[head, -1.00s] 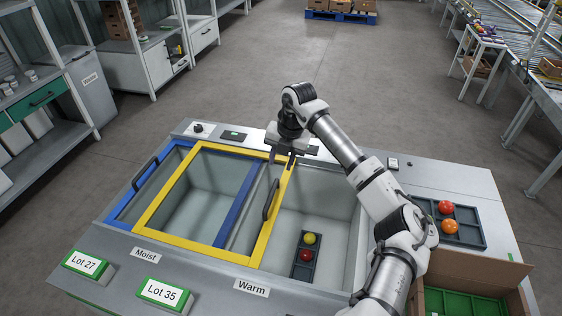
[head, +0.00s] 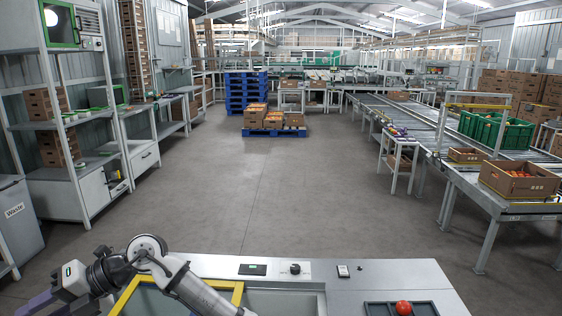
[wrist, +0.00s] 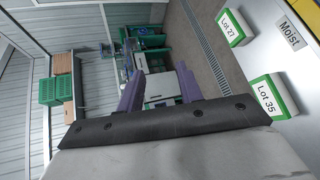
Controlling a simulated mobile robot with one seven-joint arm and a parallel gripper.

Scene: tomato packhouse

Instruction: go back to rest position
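My gripper (wrist: 160,88) shows in the wrist view as two purple-grey fingers standing apart, with nothing between them. In the head view my arm is folded low at the left, and the gripper end points to the lower left, partly cut off by the picture edge. The chest (head: 330,272) spans the bottom of the head view, with part of a yellow lid frame (head: 238,292) showing beside my arm. In the wrist view the Lot 27 sign (wrist: 232,27), Lot 35 sign (wrist: 268,96) and Moist label (wrist: 289,33) lie to the right of the gripper, apart from it.
A red tomato (head: 403,307) sits in a dark tray (head: 376,309) at the chest's right. A waste bin (head: 20,222) and shelving (head: 75,195) stand left. A conveyor (head: 470,165) runs along the right. The floor (head: 270,200) beyond the chest is clear.

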